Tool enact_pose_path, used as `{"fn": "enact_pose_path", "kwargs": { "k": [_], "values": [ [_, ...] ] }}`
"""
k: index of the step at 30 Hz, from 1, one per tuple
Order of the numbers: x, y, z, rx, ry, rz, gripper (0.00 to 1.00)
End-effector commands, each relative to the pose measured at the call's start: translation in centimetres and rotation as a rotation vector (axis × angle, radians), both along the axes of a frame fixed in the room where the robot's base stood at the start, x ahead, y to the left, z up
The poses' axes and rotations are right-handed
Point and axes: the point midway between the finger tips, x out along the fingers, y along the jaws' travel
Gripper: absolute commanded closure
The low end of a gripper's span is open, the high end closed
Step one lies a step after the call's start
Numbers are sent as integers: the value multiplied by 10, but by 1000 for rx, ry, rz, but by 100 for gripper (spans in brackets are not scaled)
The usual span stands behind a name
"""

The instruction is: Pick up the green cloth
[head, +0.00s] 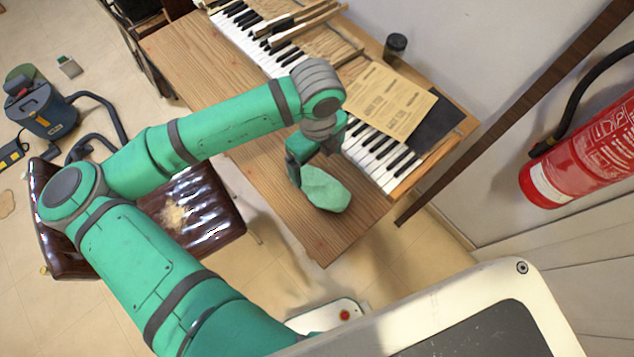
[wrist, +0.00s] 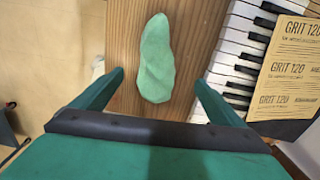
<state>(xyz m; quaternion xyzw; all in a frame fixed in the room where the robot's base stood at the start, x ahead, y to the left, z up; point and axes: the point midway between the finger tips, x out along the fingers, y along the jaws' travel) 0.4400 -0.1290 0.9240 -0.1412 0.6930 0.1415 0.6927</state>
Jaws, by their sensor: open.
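The green cloth (head: 325,190) lies crumpled on the wooden ledge in front of the piano keys. In the wrist view the cloth (wrist: 157,58) is a long pale green shape, between and beyond my two fingers. My gripper (head: 302,172) is just above the ledge at the cloth's upper left end in the head view, partly covering it. In the wrist view my gripper (wrist: 158,82) is open, with its fingers spread to either side and nothing between the tips but the view of the cloth. I cannot tell the exact height above it.
Piano keys (head: 378,158) run beside the ledge (head: 325,240). Sandpaper sheets (head: 392,100), a dark sheet (head: 436,125) and a dark jar (head: 395,47) lie close by. A fire extinguisher (head: 590,155) is at the right, a brown stool (head: 205,205) at the left.

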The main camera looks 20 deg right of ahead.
Motion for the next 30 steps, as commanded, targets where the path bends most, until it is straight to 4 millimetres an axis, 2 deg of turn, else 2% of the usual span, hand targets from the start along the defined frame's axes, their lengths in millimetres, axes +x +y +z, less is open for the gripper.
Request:
{"fn": "enact_pose_path", "kwargs": {
  "k": [4,14,21,25,30],
  "values": [
    [-1,-1,-24,1,4,0,8],
    [-2,0,-49,0,2,-1,8],
    [-3,4,-82,0,2,3,8],
    [-3,3,-91,0,0,2,8],
    [-3,3,-92,-1,0,1,8]
  ]
}}
